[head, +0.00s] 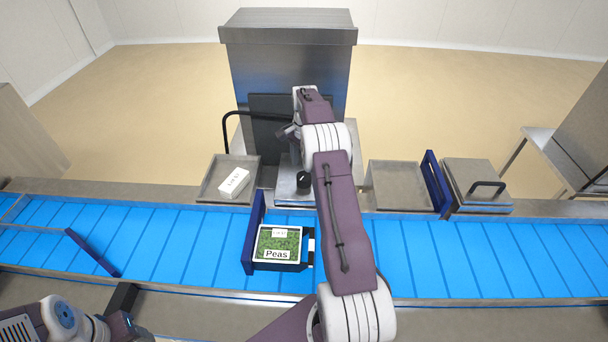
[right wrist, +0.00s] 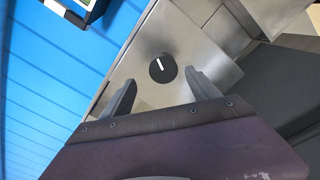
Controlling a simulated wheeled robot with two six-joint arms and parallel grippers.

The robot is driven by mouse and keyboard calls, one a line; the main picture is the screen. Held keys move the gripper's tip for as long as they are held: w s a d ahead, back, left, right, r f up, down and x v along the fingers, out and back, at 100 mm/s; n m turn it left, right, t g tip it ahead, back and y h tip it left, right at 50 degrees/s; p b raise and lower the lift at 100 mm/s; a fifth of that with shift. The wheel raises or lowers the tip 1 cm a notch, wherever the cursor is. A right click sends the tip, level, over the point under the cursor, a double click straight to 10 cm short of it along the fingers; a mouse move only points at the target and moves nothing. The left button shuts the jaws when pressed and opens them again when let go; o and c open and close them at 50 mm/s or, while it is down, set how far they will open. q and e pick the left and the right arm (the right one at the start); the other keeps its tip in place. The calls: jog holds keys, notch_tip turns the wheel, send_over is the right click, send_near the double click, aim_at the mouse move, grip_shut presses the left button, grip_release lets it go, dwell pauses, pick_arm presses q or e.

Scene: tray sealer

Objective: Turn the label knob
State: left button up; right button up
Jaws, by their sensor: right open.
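The label knob (right wrist: 163,68) is a round black dial with a white pointer line, set on a grey metal panel. In the right wrist view it lies just beyond and between the fingertips of my right gripper (right wrist: 160,88), which is open and empty. In the head view the knob (head: 304,180) shows beside my right arm, which reaches over the belt and hides part of the panel. My left gripper (head: 122,322) is at the lower left, above the near metal edge; its fingers are too unclear to judge.
A tray labelled Peas (head: 278,244) sits on the blue belt (head: 450,258) by a dark blue guide (head: 253,232). A metal tray (head: 210,180) with a white block (head: 234,183) is left of the panel. An empty metal tray (head: 398,187) and a lidded box (head: 477,182) are right.

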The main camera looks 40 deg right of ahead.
aim_at(304, 176)
jog(key=f, duration=0.1)
jog(key=f+p, duration=0.1)
jog(key=f, duration=0.1)
jog(key=w+f, duration=0.1)
jog(key=f, duration=0.1)
jog(key=shift+d+f, duration=0.15)
jog(key=shift+f, duration=0.1)
jog(key=shift+s+f+p, duration=0.1)
jog(key=shift+f+p, duration=0.2)
jog(key=shift+f, duration=0.1)
jog(key=shift+s+f, duration=0.1)
jog(key=shift+s, duration=0.15)
jog(key=shift+w, duration=0.1)
jog(key=shift+c, duration=0.9)
jog(key=shift+w+f, duration=0.1)
jog(key=c, duration=1.2)
pick_arm(q)
jog(key=shift+w+d+r, duration=0.1)
jog(key=shift+w+r, duration=0.05)
jog(key=shift+r, duration=0.3)
jog(key=shift+w+d+r, duration=0.1)
jog(key=shift+w+r, duration=0.05)
jog(key=shift+r, duration=0.3)
